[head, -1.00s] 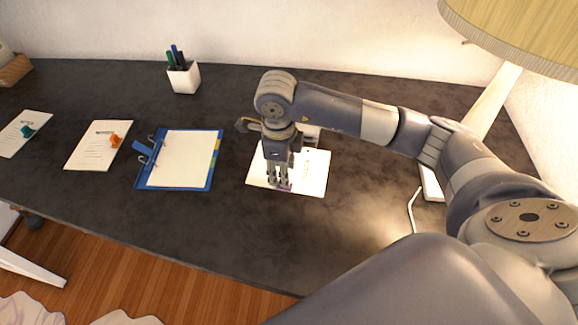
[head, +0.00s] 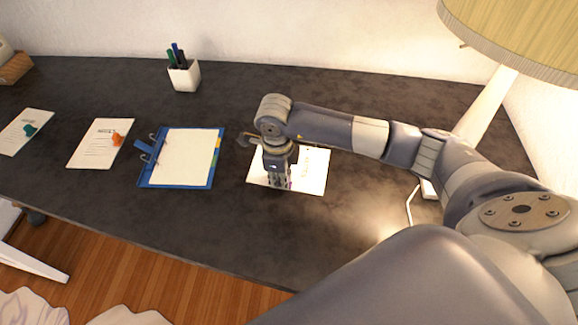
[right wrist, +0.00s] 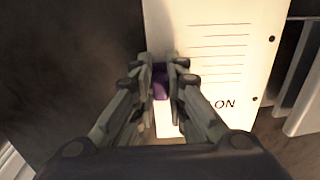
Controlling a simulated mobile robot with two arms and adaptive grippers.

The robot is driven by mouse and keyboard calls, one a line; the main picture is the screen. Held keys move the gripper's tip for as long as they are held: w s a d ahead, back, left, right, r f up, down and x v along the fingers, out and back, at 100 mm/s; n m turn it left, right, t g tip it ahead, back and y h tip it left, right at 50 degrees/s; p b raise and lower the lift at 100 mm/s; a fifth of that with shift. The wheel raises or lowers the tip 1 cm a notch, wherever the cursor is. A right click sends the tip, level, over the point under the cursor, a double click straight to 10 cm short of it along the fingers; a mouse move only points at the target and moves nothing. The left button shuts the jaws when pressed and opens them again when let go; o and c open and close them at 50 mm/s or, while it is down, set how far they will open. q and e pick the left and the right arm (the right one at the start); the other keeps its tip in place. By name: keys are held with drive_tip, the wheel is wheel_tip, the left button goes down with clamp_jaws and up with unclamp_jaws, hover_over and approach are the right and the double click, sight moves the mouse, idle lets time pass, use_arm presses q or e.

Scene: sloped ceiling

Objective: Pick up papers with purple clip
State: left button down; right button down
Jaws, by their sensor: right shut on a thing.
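The white papers (head: 312,172) lie on the dark desk under my right gripper (head: 278,184), which points down at their near left part. In the right wrist view the papers (right wrist: 215,50) show printed lines and the letters "ON". The purple clip (right wrist: 159,86) sits between the fingers of my right gripper (right wrist: 161,66), at the papers' edge. The fingers are shut on the clip and hide part of it. In the head view the clip is mostly hidden by the fingers. My left gripper is not in view.
A blue binder (head: 145,183) lies left of the papers. Further left are papers with an orange clip (head: 117,138) and papers with a teal clip (head: 30,130). A pen cup (head: 184,77) stands at the back, a lamp (head: 487,105) at the right. The desk front is clear.

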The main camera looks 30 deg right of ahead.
drive_tip(key=shift+w+r+b, duration=0.1)
drive_tip(key=shift+r+b, duration=0.2)
drive_tip(key=shift+r, duration=0.3)
wheel_tip(320, 180, up, 2)
drive_tip(key=shift+r+b, duration=0.25)
drive_tip(key=shift+b, duration=0.25)
drive_tip(key=s+a+b, duration=0.1)
drive_tip(key=s+a, duration=0.1)
drive_tip(key=s, duration=0.2)
drive_tip(key=s+a+b, duration=0.1)
drive_tip(key=s+a, duration=0.2)
drive_tip(key=s, duration=0.1)
drive_tip(key=s+a+r+b, duration=0.1)
drive_tip(key=s+a, duration=0.2)
drive_tip(key=shift+s+a, duration=0.15)
drive_tip(key=shift+s, duration=0.25)
drive_tip(key=shift+s+a+r, duration=0.15)
drive_tip(key=shift+s+a, duration=0.2)
drive_tip(key=shift+s, duration=0.2)
drive_tip(key=shift+s+a+r+p, duration=0.1)
drive_tip(key=shift+s+r+p, duration=0.1)
drive_tip(key=shift+r+p, duration=1.5)
drive_tip(key=shift+r+b, duration=0.3)
drive_tip(key=shift+b, duration=0.05)
